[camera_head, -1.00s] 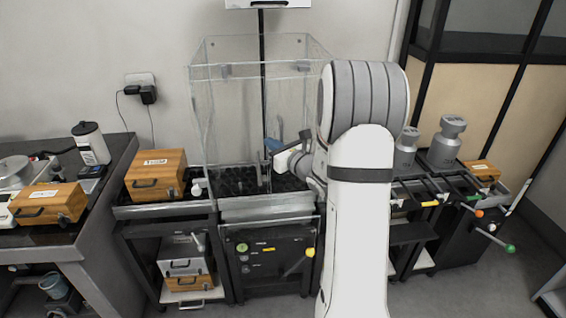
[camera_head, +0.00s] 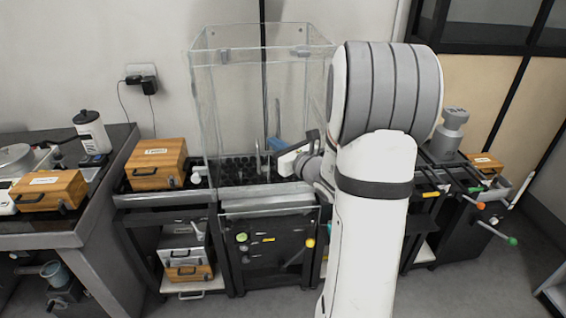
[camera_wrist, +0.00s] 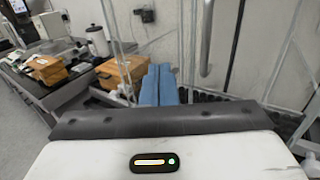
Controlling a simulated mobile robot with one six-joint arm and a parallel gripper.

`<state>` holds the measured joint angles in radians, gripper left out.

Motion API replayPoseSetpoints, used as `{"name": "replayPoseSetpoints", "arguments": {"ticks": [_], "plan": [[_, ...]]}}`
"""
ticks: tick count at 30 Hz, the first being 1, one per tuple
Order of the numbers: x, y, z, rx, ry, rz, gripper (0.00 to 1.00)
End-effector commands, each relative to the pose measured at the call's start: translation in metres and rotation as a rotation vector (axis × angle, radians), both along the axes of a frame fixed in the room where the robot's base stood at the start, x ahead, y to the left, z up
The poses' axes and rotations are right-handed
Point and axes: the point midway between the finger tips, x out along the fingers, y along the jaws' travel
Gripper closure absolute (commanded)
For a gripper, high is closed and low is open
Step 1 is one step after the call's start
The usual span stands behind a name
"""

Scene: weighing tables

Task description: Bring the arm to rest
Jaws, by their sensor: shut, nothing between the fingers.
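My gripper (camera_wrist: 158,84) shows in the wrist view as two blue fingers side by side, closed together with nothing between them. In the head view my white and grey arm rises at right of centre. Its wrist points left, in front of the clear glass enclosure (camera_head: 228,110).
A wooden box (camera_head: 155,165) stands left of the enclosure, another (camera_head: 48,192) on the left table (camera_head: 60,240). A white bottle (camera_head: 91,131) stands behind. A large metal weight (camera_head: 450,133) and levers with coloured knobs (camera_head: 511,241) are at right.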

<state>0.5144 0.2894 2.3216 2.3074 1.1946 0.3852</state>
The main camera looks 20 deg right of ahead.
Motion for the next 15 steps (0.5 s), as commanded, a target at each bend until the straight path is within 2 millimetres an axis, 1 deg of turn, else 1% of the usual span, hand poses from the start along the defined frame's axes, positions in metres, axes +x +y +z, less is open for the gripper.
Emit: {"name": "replayPoseSetpoints", "arguments": {"ticks": [1,3,6,10,15], "plan": [[-0.012,0.003,-0.002,-0.001,-0.001,-0.001,1.0],[-0.026,0.006,-0.001,-0.001,-0.001,0.0,1.0],[-0.042,0.01,-0.001,-0.001,-0.001,-0.001,1.0],[-0.055,0.013,0.0,-0.001,-0.001,0.001,1.0],[-0.061,0.015,0.0,-0.001,0.0,0.002,1.0]]}}
